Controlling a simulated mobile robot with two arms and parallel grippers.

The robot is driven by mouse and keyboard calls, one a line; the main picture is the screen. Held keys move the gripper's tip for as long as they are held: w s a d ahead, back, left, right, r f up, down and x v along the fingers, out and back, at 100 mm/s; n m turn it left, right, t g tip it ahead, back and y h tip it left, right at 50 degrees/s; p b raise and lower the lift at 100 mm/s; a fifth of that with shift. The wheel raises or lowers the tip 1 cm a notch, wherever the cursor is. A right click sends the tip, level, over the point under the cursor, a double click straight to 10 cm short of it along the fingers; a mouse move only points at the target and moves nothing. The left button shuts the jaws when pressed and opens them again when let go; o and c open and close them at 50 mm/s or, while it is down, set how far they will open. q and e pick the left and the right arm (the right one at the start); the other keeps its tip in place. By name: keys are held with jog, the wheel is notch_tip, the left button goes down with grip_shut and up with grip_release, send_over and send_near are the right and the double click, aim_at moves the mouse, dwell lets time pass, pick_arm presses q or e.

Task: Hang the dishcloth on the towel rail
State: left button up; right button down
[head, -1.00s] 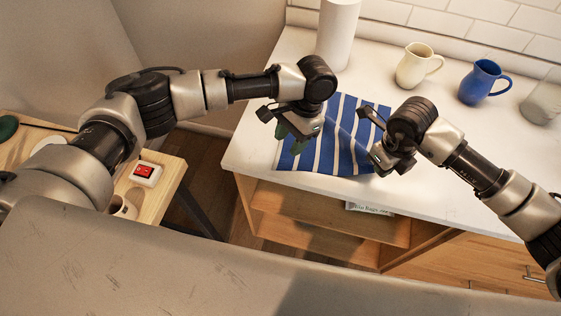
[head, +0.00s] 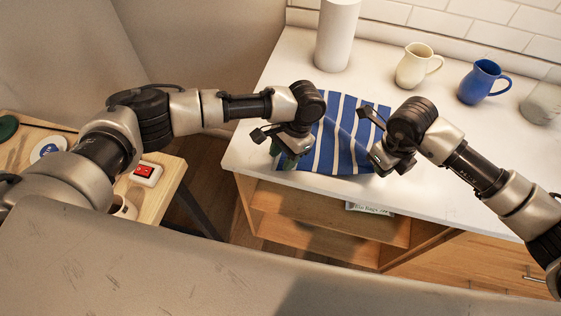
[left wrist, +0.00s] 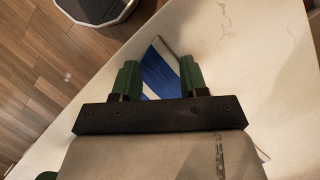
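The dishcloth (head: 345,138), blue with white stripes, lies on the white counter with its near edge close to the counter's front edge. My left gripper (head: 286,160) is at the cloth's left near corner. In the left wrist view, its two green fingers (left wrist: 158,78) stand apart, with a blue and white cloth corner (left wrist: 158,68) showing between and beyond them. Whether they touch it is unclear. My right gripper (head: 380,165) is at the cloth's right edge; its fingertips are hidden. I see no towel rail in these views.
A white cylinder (head: 337,35), a cream jug (head: 414,66) and a blue jug (head: 479,82) stand at the back of the counter (head: 450,200). Open wooden shelves (head: 320,215) are below. A wooden table (head: 165,185) with a red switch box (head: 146,174) is at left.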

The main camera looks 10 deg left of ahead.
pick_arm(q)
grip_shut()
dwell(0.3)
jog(key=shift+r, duration=2.5)
